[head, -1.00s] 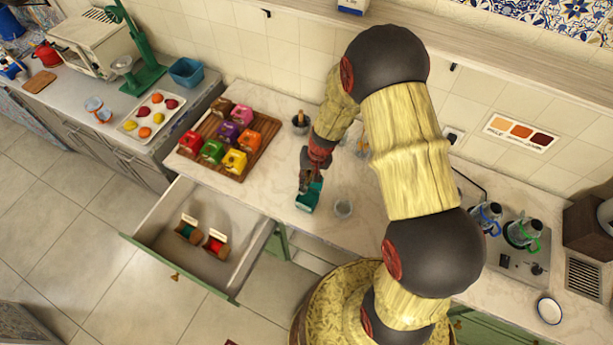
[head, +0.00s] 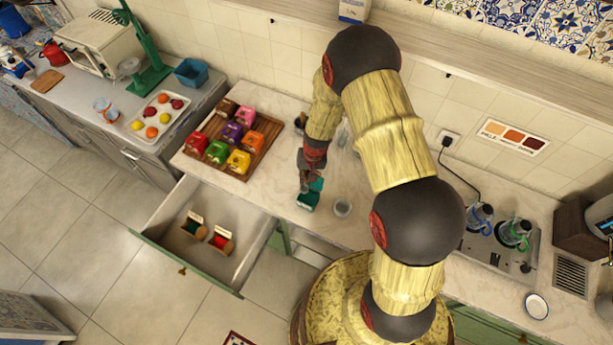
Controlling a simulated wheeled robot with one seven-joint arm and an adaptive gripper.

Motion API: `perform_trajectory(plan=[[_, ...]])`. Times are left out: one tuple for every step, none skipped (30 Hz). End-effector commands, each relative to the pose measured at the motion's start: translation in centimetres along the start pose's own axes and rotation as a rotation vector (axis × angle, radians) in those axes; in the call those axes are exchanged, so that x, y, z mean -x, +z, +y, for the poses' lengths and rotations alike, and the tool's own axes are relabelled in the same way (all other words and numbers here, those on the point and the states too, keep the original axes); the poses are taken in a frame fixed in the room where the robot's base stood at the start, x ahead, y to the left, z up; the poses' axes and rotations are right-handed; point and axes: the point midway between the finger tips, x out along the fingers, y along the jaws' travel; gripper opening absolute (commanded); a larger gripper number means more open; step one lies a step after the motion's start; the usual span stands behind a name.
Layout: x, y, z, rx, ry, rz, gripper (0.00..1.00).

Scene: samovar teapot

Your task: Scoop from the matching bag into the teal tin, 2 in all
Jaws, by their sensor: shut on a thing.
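The teal tin (head: 308,203) sits on the pale counter near its front edge, with a teal flap or lid (head: 317,185) raised at its back. My gripper (head: 304,188) points down at the tin's back left side, close to or touching it. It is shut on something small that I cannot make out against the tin. Several coloured bags or packets stand on a wooden board (head: 265,158) to the left, among them a green one (head: 217,151), a yellow one (head: 239,161) and a purple one (head: 232,131). The tin's inside is too small to read.
A clear glass (head: 343,208) stands just right of the tin. A dark cup (head: 301,121) stands behind, partly hidden by my arm.

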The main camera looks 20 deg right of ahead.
Motion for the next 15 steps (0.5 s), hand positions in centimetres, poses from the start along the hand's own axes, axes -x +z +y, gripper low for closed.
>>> perform_trajectory(plan=[[0.3,-0.03,-0.09,0.001,0.003,-0.001,0.0],[0.32,-0.02,-0.09,0.001,0.005,-0.001,0.0],[0.32,0.0,-0.1,0.001,0.008,-0.002,0.0],[0.32,0.02,-0.11,0.001,0.01,-0.003,0.0],[0.34,0.03,-0.13,0.001,0.012,-0.004,0.0],[0.37,0.03,-0.15,0.001,0.015,-0.004,0.0],[0.39,0.03,-0.17,0.001,0.016,-0.005,0.0],[0.41,0.04,-0.18,0.001,0.018,-0.005,0.0],[0.41,0.07,-0.2,0.001,0.021,-0.006,0.0],[0.41,0.08,-0.21,0.002,0.023,-0.007,0.0],[0.42,0.09,-0.23,0.002,0.025,-0.007,0.0],[0.46,0.07,-0.27,0.002,0.027,-0.007,0.0],[0.48,0.06,-0.3,0.002,0.029,-0.007,0.0],[0.5,0.06,-0.32,0.002,0.031,-0.007,0.0],[0.54,0.05,-0.37,0.004,0.037,-0.01,0.0]])
